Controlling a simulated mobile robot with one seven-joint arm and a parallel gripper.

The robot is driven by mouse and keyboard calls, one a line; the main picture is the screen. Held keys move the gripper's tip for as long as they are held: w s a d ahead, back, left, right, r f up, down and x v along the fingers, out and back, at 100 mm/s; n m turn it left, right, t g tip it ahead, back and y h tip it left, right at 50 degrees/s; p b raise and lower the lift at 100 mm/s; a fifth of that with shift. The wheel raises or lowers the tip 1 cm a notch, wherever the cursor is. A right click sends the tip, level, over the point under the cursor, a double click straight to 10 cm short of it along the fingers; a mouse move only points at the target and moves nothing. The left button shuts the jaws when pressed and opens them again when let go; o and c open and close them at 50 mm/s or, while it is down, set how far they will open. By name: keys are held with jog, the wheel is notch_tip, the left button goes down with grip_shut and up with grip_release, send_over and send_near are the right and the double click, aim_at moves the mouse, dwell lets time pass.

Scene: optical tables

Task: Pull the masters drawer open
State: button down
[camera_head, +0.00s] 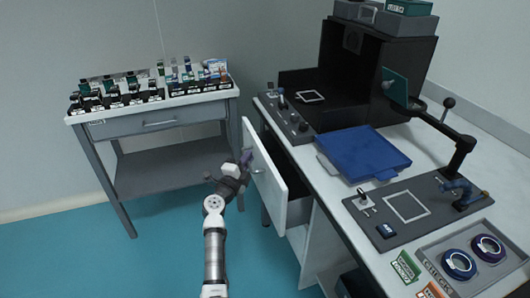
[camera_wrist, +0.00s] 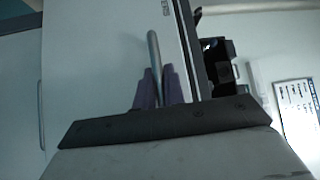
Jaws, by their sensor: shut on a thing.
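A white-fronted drawer (camera_head: 268,178) in the right-hand workbench stands partly open, with its dark inside showing behind the front. I take it for the masters drawer; its label is too small to read. My gripper (camera_head: 247,158) is at the left face of this drawer front. In the wrist view my gripper (camera_wrist: 160,88) has its purple fingers shut on the bar handle (camera_wrist: 153,48), one finger on each side. The white drawer front also shows in the wrist view (camera_wrist: 95,75). The gripper body hides the lower part of the front there.
The workbench (camera_head: 345,205) carries a blue tray (camera_head: 363,152), a black box (camera_head: 375,65) and grey fixture plates. A grey side table (camera_head: 175,175) with its own shut drawer (camera_head: 150,124) and several small items stands at the left. Blue floor between them is clear.

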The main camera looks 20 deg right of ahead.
jog(key=a+p, duration=0.1)
jog(key=a, duration=2.4)
jog(key=shift+s+p, duration=0.4)
jog(key=shift+s, duration=0.05)
jog(key=c, duration=1.5)
grip_release()
jog(key=shift+a, duration=0.1)
jog(key=b+v, duration=0.1)
jog(key=v, duration=1.2)
jog(key=shift+s+a, duration=0.25)
jog(key=shift+s, duration=0.05)
